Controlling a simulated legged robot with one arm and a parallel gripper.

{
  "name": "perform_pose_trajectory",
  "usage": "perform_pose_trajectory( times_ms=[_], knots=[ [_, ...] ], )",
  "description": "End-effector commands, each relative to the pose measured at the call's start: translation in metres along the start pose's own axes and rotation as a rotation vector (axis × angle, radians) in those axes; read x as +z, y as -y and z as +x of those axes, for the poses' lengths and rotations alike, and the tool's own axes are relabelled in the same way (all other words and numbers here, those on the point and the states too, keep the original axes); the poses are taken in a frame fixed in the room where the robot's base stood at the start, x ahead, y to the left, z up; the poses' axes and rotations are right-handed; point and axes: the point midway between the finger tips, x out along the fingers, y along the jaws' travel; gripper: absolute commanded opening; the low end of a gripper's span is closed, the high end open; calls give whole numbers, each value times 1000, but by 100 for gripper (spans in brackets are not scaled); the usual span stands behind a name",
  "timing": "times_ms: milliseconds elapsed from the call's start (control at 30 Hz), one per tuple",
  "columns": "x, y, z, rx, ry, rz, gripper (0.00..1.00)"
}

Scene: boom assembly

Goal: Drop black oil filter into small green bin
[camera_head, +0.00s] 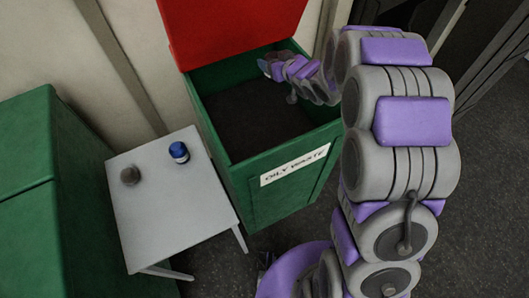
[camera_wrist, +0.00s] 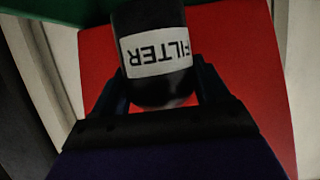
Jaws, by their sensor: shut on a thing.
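The black oil filter (camera_wrist: 158,88) has a white label reading "FILTER", which shows upside down in the wrist view. My gripper (camera_wrist: 160,82) is shut on it, with a dark finger at each side. In the head view my gripper (camera_head: 268,67) is over the opening of the green bin (camera_head: 240,190), near its back right. The filter is hard to make out there. This bin has a white "OILY WASTE" label and its red lid (camera_head: 228,30) stands open. The lid also fills much of the wrist view (camera_wrist: 240,60).
A small grey-white table (camera_head: 175,215) stands left of the bin, with a blue can (camera_head: 179,152) and a dark round object (camera_head: 130,175) on it. A larger green box (camera_head: 60,200) is at the far left. A wall runs behind.

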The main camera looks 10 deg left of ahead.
Motion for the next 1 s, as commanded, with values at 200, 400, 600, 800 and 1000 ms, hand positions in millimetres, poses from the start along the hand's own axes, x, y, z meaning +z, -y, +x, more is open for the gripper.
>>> perform_pose_trajectory(
  times_ms=[200,400,600,800,1000],
  knots=[
    [24,0,10,0,-1,0,33],
    [42,-4,15,-1,-4,3,33],
    [47,-3,18,0,-3,2,33],
    [46,0,19,0,-1,-1,33],
    [46,-1,19,0,-1,0,93]
  ],
)
